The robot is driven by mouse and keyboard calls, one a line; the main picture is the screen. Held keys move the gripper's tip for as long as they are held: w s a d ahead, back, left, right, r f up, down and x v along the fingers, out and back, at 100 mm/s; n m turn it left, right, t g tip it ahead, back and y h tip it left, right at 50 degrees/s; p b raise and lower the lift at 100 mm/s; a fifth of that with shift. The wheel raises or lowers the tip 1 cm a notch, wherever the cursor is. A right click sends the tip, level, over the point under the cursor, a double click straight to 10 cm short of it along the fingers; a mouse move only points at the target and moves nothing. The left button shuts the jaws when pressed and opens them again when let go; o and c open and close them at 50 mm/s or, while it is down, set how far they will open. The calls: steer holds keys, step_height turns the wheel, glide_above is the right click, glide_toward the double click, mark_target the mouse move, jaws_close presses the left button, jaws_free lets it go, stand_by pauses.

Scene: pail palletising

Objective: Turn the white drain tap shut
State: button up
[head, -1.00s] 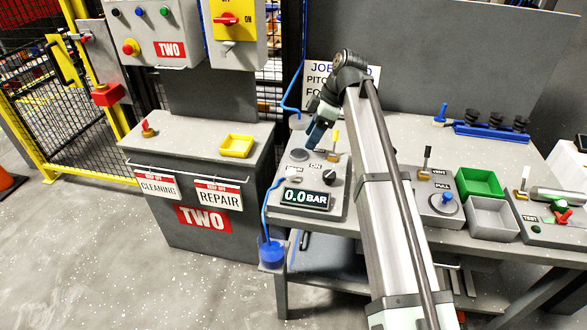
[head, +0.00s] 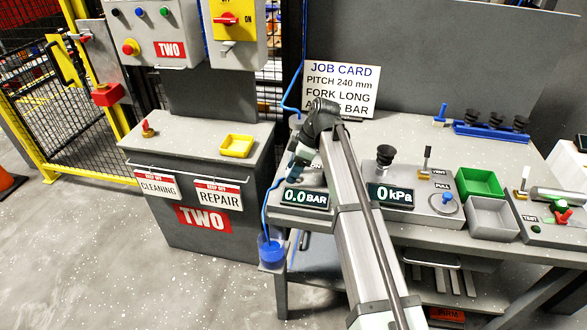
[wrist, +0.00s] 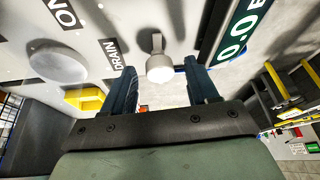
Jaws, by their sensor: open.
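The white drain tap (wrist: 159,66) shows in the wrist view beside the DRAIN label (wrist: 112,56), a rounded white knob end on a short stem. My gripper (wrist: 161,72) is open, with one blue finger on each side of the tap's end and a visible gap on both sides. I cannot tell whether the tap's end is between the fingertips in depth or just beyond them. In the head view my gripper (head: 297,162) is low over the left panel, behind the 0.0 BAR display (head: 304,198), and hides the tap.
The ON button (wrist: 58,64) is on the same panel. A 0 kPa panel (head: 391,196) with a black suction cup (head: 385,155) stands right of my arm. A green bin (head: 480,183) and a grey bin (head: 492,218) are further right. A job card (head: 340,87) stands behind.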

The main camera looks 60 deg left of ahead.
steer(key=shift+f, duration=0.1)
steer(key=c, duration=1)
